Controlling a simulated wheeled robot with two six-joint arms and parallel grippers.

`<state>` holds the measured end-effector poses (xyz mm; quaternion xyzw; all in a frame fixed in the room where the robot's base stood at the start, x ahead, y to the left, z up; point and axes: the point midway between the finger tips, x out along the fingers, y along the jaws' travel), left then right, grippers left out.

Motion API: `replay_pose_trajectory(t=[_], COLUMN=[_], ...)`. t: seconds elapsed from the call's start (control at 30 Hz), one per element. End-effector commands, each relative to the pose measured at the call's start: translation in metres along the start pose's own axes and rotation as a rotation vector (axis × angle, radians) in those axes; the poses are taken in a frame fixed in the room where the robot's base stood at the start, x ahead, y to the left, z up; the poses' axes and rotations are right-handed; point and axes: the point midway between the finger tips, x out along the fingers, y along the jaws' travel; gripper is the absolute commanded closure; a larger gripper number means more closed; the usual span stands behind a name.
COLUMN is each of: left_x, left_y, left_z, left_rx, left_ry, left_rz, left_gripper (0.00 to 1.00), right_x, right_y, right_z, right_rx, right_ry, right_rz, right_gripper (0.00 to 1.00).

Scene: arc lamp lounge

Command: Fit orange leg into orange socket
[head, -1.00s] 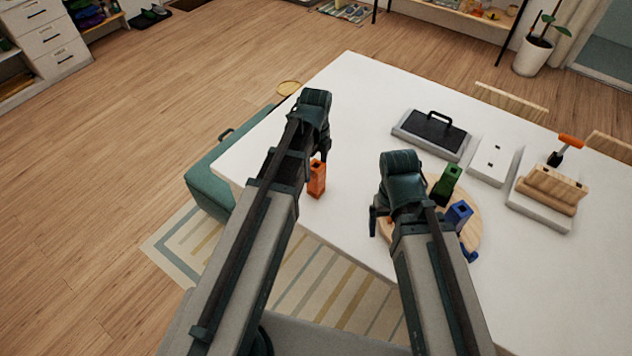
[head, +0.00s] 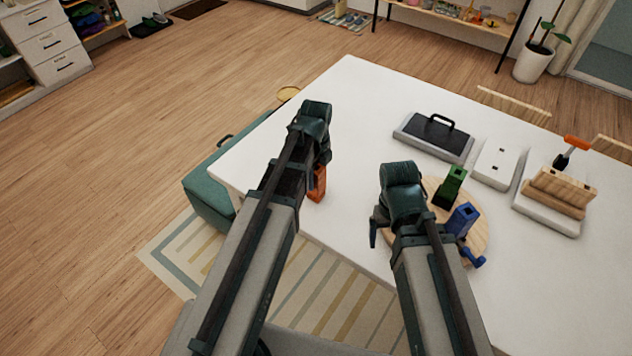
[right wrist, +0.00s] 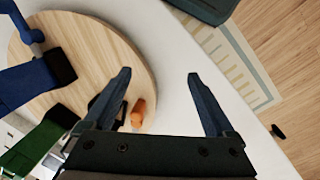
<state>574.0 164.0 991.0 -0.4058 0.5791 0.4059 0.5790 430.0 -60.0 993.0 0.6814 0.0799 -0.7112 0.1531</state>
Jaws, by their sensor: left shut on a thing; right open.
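The orange leg (head: 319,184) is upright at the table's near left edge, partly hidden by my left arm. My left gripper (head: 321,166) is shut on its upper part. The round wooden board (head: 483,236) carries an upright green leg (head: 452,186) and blue leg (head: 462,218). In the right wrist view a small orange piece, apparently the orange socket (right wrist: 138,112), sits at the board's rim; in the head view my right arm hides it. My right gripper (right wrist: 160,80) is open and empty, over the board's near left edge.
The white tabletop (head: 340,110) is clear behind my left gripper. A teal ottoman (head: 205,195) stands left of the table.

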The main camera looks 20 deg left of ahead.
Motion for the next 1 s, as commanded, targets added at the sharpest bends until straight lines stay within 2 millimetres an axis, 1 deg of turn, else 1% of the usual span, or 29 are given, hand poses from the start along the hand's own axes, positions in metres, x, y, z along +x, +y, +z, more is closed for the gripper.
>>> replay_pose_trajectory(t=[0.03, 0.07, 0.47, 0.67, 0.87, 0.9, 0.93, 1.0], left_x=[0.000, 0.000, -0.002, -0.016, -0.040, -0.043, -0.038, -0.039], left_y=[0.000, 0.000, 0.000, 0.000, 0.000, 0.002, 0.009, 0.018], left_z=[0.000, 0.000, 0.000, 0.000, 0.000, -0.003, -0.011, -0.026], left_rx=[0.000, 0.000, 0.000, 0.000, 0.000, 0.001, 0.003, 0.005], left_ry=[0.000, 0.000, 0.000, 0.000, 0.000, 0.000, 0.000, 0.000], left_rz=[0.000, 0.000, 0.000, 0.000, 0.000, 0.000, 0.000, 0.000], left_gripper=[0.95, 1.00, 1.00, 1.00, 1.00, 1.00, 1.00, 1.00], right_x=[0.000, 0.000, -0.002, -0.016, -0.040, -0.042, -0.038, -0.039], right_y=[0.000, 0.000, 0.000, 0.002, 0.004, 0.004, 0.004, 0.004], right_z=[0.000, 0.000, 0.000, 0.001, 0.002, 0.003, 0.002, 0.002], right_rx=[0.000, 0.000, 0.000, -0.001, -0.001, -0.002, -0.002, -0.002], right_ry=[0.000, 0.000, 0.000, 0.000, 0.000, 0.000, 0.000, 0.000], right_rz=[0.000, 0.000, 0.000, 0.000, 0.000, 0.000, 0.000, 0.000], right_gripper=[0.10, 0.10, 0.10, 0.10, 0.10, 0.10, 0.10, 0.10])
